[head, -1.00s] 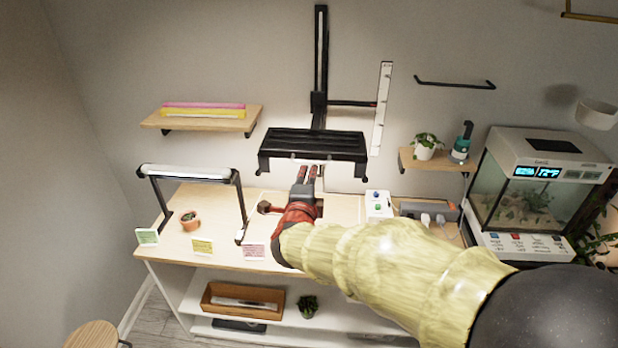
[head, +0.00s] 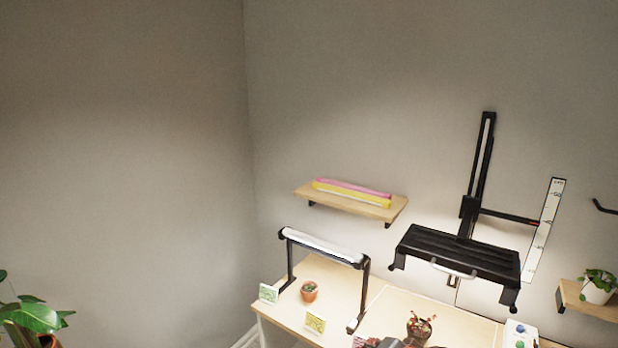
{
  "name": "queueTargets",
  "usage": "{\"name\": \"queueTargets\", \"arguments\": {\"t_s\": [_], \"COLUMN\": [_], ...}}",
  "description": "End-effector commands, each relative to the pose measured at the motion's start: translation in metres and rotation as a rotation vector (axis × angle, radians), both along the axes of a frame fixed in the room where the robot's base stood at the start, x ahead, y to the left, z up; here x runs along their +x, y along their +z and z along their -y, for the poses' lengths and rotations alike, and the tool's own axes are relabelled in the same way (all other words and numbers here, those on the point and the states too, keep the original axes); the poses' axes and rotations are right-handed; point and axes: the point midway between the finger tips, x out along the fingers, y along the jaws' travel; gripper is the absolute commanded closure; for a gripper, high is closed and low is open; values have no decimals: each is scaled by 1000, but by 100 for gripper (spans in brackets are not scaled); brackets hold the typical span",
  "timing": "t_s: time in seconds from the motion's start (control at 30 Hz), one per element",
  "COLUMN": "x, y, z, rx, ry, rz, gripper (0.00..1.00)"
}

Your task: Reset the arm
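Only a small dark grey piece, which looks like the top of my gripper (head: 392,344), shows at the bottom edge in the head view. It is just left of a brown pot with a reddish plant (head: 420,328) on the table. I cannot tell whether it touches the pot. The fingers cannot be made out, so neither opening nor contents can be read. The rest of my arm is out of view.
A wooden table (head: 375,318) holds a white lamp on a black frame (head: 325,245), a small terracotta pot (head: 309,292) and cards. A black wall fixture (head: 460,250) hangs above. A shelf (head: 360,203) carries pink and yellow bars. The left wall is bare.

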Motion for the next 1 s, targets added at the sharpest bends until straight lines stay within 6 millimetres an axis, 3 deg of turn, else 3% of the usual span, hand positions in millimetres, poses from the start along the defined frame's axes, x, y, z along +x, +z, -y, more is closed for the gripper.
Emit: {"name": "queueTargets", "arguments": {"t_s": [0.17,0.3,0.4,0.63,1.0], "x": [-91,-157,-189,-198,-198], "y": [4,14,28,67,69], "z": [-7,13,31,43,43], "rx": [-216,-377,-470,-541,-539], "ry": [357,539,587,550,545], "rz": [-168,-273,-303,-205,-199], "gripper": [76,76,76,76,76]}}
